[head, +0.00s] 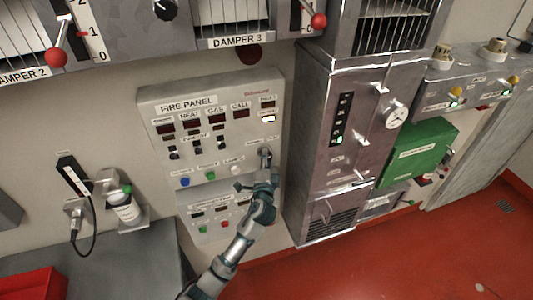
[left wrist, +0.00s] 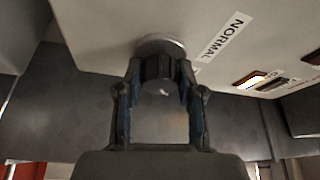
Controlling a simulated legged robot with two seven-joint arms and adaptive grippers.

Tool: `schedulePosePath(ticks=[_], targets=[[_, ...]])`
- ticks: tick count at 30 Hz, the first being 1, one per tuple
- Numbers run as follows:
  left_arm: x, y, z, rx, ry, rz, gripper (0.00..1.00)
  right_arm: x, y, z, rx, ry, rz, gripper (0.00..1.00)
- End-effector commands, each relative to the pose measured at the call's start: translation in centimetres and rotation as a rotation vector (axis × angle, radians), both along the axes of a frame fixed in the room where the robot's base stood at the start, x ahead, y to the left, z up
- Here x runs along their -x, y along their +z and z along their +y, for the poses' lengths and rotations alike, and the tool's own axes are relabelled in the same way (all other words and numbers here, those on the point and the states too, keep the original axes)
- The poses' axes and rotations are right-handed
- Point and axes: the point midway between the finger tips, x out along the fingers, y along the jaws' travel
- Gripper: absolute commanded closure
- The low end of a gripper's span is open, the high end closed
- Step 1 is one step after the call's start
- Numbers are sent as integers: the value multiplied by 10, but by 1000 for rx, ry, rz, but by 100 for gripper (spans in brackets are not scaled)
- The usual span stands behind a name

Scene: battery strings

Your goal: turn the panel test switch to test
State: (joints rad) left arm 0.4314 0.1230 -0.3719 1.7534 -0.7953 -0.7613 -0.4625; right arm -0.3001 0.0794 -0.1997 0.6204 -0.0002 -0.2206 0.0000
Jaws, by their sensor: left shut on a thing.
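The grey fire panel (head: 160,105) is on the wall in the middle of the head view. The test switch is at its lower right, mostly hidden by my left gripper in that view. In the left wrist view the switch's round base (left wrist: 160,44) shows on the pale panel face, beside a label (left wrist: 222,38) reading NORMAL. My left gripper (head: 265,158) reaches up to the switch. In the left wrist view its fingers (left wrist: 160,70) are closed around the switch's dark handle, which is largely hidden between them. My right gripper is not in view.
A tall metal cabinet (head: 335,150) stands right of the panel. A green box (head: 418,152) is further right. A damper unit (head: 200,22) with red-knobbed levers is above. A bottle (head: 124,208) sits in a wall holder to the left. The red floor (head: 400,255) is clear at lower right.

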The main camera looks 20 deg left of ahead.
Motion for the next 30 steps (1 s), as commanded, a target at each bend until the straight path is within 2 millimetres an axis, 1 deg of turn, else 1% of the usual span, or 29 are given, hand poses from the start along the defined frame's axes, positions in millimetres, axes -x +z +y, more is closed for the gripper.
schedulePosePath(ticks=[6, 20, 21, 23, 24, 30], targets=[[0, -3, -1, -45, -1, 36, 98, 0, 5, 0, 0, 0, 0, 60], [-1, -5, -1, -55, -2, 46, 98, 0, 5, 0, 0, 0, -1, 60], [-1, -5, -1, -55, -2, 46, 58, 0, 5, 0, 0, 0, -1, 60], [-1, -5, -1, -55, -2, 46, 43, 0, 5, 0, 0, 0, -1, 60], [-1, -5, -1, -54, -2, 45, 38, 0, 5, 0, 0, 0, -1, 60], [0, -2, -1, -54, 0, 42, 38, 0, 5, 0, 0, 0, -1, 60]])
